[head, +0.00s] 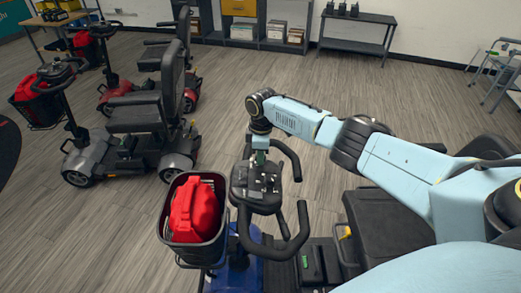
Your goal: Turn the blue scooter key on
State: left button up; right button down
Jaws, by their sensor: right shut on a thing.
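The blue scooter (246,272) stands just in front of me, its blue body low in the picture. Its dark console (240,183) sits between black looped handlebars (303,222). My right arm reaches in from the right, and my right gripper (259,157) points down at the far edge of the console. It is shut on the key there; the key itself is too small and covered to make out, so its turn position cannot be told. My left gripper is not in view.
A black basket (200,253) with a red bag (195,210) hangs at the scooter's front. Shelves (273,38) and a side table (357,47) line the back wall. Open wooden floor lies between.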

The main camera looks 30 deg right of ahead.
jog(key=m+p, duration=0.1)
jog(key=m, duration=0.1)
jog(key=shift+m, duration=1.8)
jog(key=shift+d+y+p, duration=0.1)
jog(key=shift+y+p, duration=0.2)
jog(key=c, duration=1.4)
grip_release()
notch_tip(320, 180, up, 13)
jog(key=p, duration=0.1)
jog(key=shift+w+d+r, duration=0.2)
jog(key=shift+w+d, duration=0.05)
jog(key=shift+d, duration=0.2)
